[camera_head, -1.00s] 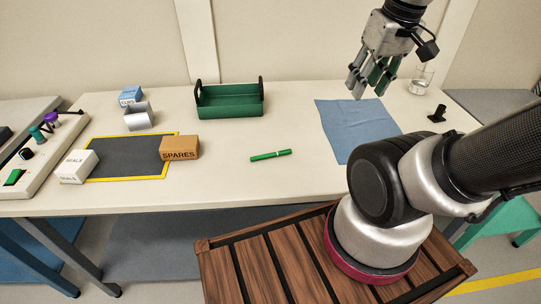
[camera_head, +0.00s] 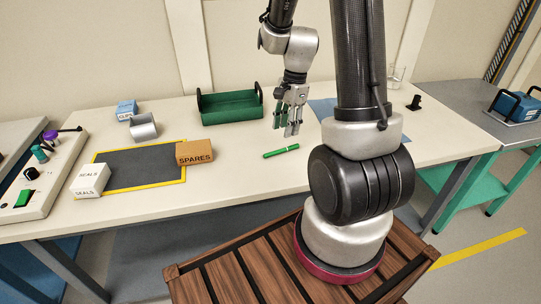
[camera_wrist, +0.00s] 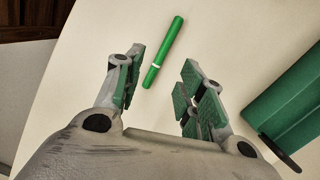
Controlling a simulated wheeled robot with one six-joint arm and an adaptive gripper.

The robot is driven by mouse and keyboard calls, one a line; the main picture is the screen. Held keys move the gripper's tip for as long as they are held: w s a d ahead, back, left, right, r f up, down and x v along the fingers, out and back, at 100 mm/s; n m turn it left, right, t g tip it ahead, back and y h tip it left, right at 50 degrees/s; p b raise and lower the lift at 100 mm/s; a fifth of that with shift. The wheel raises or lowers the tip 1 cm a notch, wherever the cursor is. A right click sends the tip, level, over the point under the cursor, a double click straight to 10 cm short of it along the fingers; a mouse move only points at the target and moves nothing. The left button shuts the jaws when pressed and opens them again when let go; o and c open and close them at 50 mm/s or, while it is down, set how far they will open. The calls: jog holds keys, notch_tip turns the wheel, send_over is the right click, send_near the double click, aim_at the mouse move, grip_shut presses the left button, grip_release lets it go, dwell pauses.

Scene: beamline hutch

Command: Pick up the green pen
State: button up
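My gripper (camera_head: 288,130) points down above the table, just behind the pen in the head view. In the wrist view my gripper (camera_wrist: 157,88) is open, with green pads apart and nothing between them. It does not appear to touch the pen.
A green tray (camera_head: 230,117) with black handles stands behind the pen, and in the wrist view (camera_wrist: 290,105) it lies to the right. An orange SPARES box (camera_head: 195,152) sits left on a yellow-edged dark mat (camera_head: 135,178). A blue cloth (camera_head: 322,106) lies partly hidden behind my arm.

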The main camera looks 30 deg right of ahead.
aim_at(282, 149)
jog(key=shift+w+d+m, duration=0.1)
jog(key=shift+w+m, duration=0.25)
jog(key=shift+m, duration=0.45)
jog(key=shift+f, duration=0.3)
jog(key=f, duration=0.4)
jog(key=a+f, duration=0.1)
jog(key=f, duration=0.2)
jog(key=shift+s+f, duration=0.1)
jog(key=shift+s, duration=0.15)
jog(key=c, duration=0.8)
